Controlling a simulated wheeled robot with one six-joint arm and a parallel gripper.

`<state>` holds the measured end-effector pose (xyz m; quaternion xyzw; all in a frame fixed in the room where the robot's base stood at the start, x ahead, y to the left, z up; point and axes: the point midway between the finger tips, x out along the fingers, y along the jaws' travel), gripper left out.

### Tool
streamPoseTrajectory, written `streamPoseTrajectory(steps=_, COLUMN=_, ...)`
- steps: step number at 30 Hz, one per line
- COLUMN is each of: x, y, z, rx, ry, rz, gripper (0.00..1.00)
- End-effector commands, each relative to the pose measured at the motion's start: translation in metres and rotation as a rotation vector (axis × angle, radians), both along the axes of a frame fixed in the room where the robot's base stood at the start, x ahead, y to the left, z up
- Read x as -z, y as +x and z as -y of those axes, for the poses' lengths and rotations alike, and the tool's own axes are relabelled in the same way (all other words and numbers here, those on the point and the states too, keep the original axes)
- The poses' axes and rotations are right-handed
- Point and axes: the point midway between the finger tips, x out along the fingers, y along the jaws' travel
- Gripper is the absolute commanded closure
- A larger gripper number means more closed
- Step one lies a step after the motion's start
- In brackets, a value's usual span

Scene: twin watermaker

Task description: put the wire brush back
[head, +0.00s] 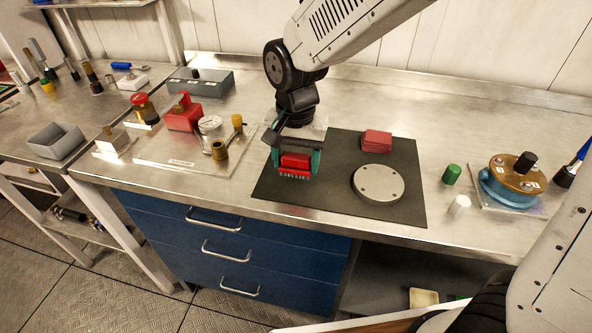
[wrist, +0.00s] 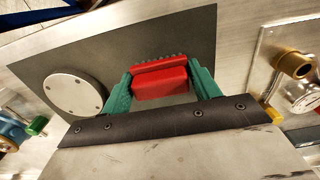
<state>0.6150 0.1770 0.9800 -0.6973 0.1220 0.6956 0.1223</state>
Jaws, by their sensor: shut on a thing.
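The wire brush (head: 294,163) has a red block-shaped back with pale bristles along its lower edge. My gripper (head: 295,160) has green fingers, shut on the two ends of the red back. In the head view it is over the left part of the dark mat (head: 278,194), bristles down. I cannot tell whether the bristles touch the mat. In the wrist view the brush (wrist: 160,80) sits between the green fingers (wrist: 162,88), with the dark mat behind it.
A round grey disc (head: 377,184) and a stack of red pads (head: 376,140) lie on the mat. Left is a metal plate (head: 160,150) with a gauge, red block and brass fittings. Right are a green cylinder (head: 451,174), a white cylinder (head: 459,206) and a blue-and-brass unit (head: 510,183).

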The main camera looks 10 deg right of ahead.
Motion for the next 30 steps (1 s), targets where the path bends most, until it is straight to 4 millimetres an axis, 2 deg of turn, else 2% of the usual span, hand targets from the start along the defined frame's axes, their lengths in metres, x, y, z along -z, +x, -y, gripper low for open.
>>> streamPoseTrajectory(steps=8, x=0.033, y=0.000, z=0.001, rx=0.000, ry=-0.001, rz=-0.003, gripper=0.64)
streamPoseTrajectory(steps=19, x=0.037, y=0.000, z=0.001, rx=0.001, ry=-0.001, rz=-0.001, gripper=0.64)
streamPoseTrajectory(steps=20, x=0.037, y=0.000, z=0.001, rx=0.001, ry=-0.001, rz=-0.001, gripper=0.33)
streamPoseTrajectory(steps=21, x=0.037, y=0.000, z=0.001, rx=0.001, ry=-0.001, rz=-0.001, gripper=0.22)
streamPoseTrajectory(steps=22, x=0.037, y=0.000, z=0.001, rx=0.001, ry=-0.001, rz=-0.001, gripper=0.17)
streamPoseTrajectory(steps=30, x=0.036, y=0.000, z=0.001, rx=0.001, ry=0.000, rz=0.000, gripper=0.17)
